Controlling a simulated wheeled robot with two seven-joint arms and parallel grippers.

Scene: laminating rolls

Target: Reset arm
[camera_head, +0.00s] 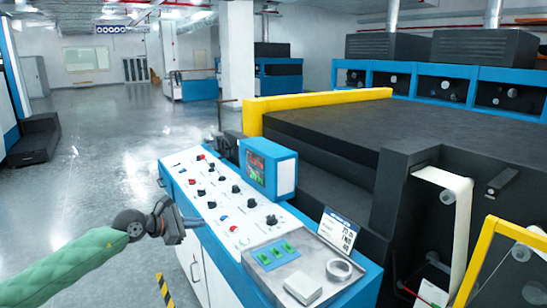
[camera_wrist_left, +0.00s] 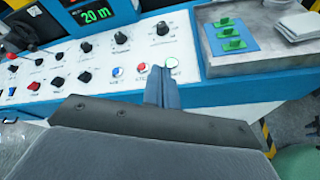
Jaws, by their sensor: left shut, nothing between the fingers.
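My left gripper (camera_head: 186,218) comes in from the left on a green-sleeved arm. It is beside the near long edge of the white and blue control panel (camera_head: 212,205), close to its knobs and buttons. In the left wrist view the gripper's fingers (camera_wrist_left: 162,88) are together and empty, pointing at the panel near a white button (camera_wrist_left: 172,62) with a green rim. The fingertips overlap the panel's front edge in that view; I cannot tell whether they touch it. My right gripper is not in view.
A blue display box (camera_head: 268,167) stands on the panel. A metal tray (camera_head: 300,268) holds green switches, a tape roll (camera_head: 339,270) and a white stack (camera_head: 303,287). A large dark machine bed (camera_head: 330,125) lies behind. The grey floor (camera_head: 100,170) at left is open.

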